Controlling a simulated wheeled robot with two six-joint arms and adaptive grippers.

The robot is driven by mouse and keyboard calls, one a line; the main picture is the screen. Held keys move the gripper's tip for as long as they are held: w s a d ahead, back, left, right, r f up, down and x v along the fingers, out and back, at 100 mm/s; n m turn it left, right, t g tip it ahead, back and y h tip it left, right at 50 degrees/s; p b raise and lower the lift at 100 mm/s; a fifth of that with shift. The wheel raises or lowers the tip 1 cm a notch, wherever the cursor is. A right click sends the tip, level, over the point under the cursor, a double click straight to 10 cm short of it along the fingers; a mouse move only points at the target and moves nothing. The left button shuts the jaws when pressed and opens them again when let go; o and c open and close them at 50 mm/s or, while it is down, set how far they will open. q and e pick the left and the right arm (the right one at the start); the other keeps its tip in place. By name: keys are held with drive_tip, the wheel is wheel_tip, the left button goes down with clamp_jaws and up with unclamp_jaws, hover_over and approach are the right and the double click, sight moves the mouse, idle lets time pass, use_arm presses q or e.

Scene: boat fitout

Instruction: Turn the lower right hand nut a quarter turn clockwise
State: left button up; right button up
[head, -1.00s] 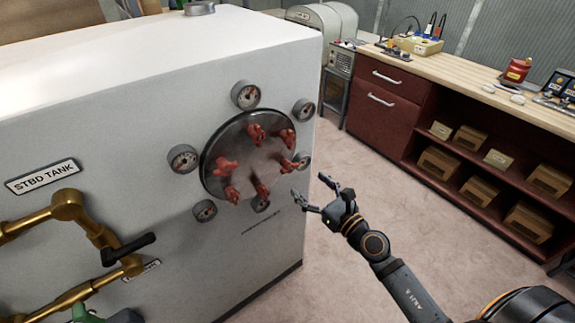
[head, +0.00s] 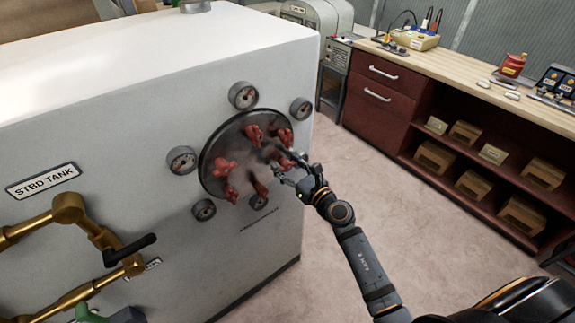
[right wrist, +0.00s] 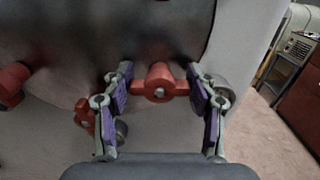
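The round dark cover plate (head: 222,148) on the white tank carries several red wing nuts. The lower right nut (head: 287,161) is partly hidden by my right gripper (head: 284,172) in the head view. In the right wrist view this red nut (right wrist: 158,84) is between the two fingers of my right gripper (right wrist: 158,88), its wings pointing sideways at the purple pads. The fingers are spread, one at each wing end; I cannot tell whether the pads touch. My left gripper is not in view.
Other red nuts (head: 254,134) sit close by on the plate, and round gauges (head: 243,95) ring it. Brass pipes with a black lever (head: 130,249) are at the left. A wooden workbench (head: 470,75) stands at the right, with clear floor (head: 365,175) between.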

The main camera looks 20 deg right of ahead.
drive_tip(key=c, duration=0.6)
drive_tip(key=shift+r+m+p, duration=0.15)
drive_tip(key=shift+m+p, duration=0.75)
drive_tip(key=shift+m, duration=0.3)
drive_tip(key=m+p, duration=0.2)
drive_tip(key=m, duration=0.1)
drive_tip(key=shift+d, duration=0.1)
drive_tip(key=m+p, duration=0.3)
drive_tip(key=m, duration=0.3)
drive_tip(key=shift+w+d+m+p, duration=0.1)
drive_tip(key=shift+m+p, duration=0.2)
drive_tip(key=shift+m, duration=0.1)
drive_tip(key=m+p, duration=0.1)
drive_tip(key=m, duration=0.1)
drive_tip(key=m+p, duration=0.1)
drive_tip(key=shift+f+m, duration=0.2)
drive_tip(key=shift+m, duration=0.2)
drive_tip(key=shift+f+m+p, duration=0.15)
drive_tip(key=shift+m+p, duration=0.15)
drive_tip(key=shift+m, duration=0.4)
